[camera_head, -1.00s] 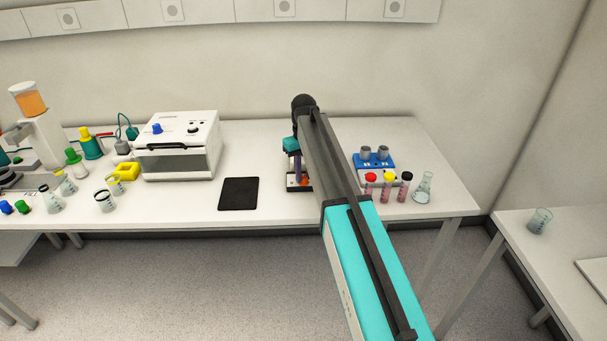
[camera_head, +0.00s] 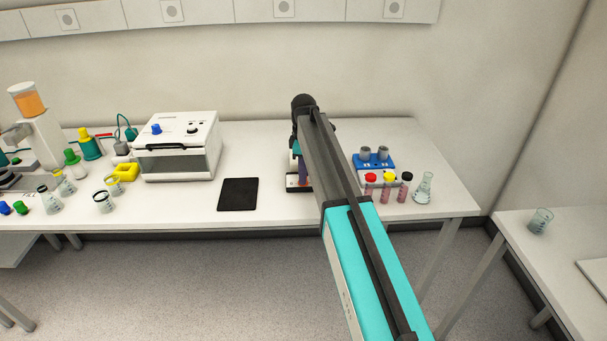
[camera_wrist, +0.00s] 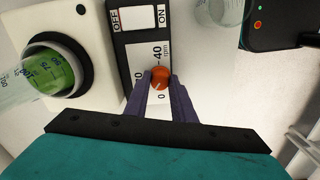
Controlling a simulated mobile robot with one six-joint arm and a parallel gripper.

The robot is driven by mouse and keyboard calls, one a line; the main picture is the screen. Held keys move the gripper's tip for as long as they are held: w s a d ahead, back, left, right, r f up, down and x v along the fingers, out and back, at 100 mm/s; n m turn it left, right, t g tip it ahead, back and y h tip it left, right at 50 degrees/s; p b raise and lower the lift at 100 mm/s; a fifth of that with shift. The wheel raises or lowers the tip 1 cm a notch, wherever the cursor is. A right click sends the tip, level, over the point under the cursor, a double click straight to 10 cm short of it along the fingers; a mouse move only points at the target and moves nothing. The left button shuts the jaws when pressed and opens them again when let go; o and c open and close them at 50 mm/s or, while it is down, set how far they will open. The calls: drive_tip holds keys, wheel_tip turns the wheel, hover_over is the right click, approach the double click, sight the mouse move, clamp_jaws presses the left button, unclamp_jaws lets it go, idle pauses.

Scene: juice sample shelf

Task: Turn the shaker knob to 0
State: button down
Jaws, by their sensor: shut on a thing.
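The shaker (camera_wrist: 133,50) shows in the wrist view with a black and white control panel marked OFF, ON, 40, rpm and 0. Its orange knob (camera_wrist: 160,78) sits on the panel beside the scale, with the 0 mark just below it. My gripper (camera_wrist: 160,85) has its two purple fingers on either side of the knob and is shut on it. A light pointer line shows on the knob's lower part, but its exact setting is hard to read. In the head view my arm covers most of the shaker (camera_head: 293,183).
A flask with green liquid (camera_wrist: 58,70) stands on the shaker's round holder at left in the wrist view. A black device (camera_wrist: 280,22) is at upper right.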

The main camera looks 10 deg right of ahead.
drive_tip(key=n, duration=0.4)
drive_tip(key=shift+a+n, duration=0.1)
drive_tip(key=shift+n, duration=1.8)
drive_tip(key=c, duration=1.5)
unclamp_jaws()
drive_tip(key=shift+r, duration=0.1)
drive_tip(key=shift+r+b, duration=1.8)
drive_tip(key=shift+r, duration=5.05)
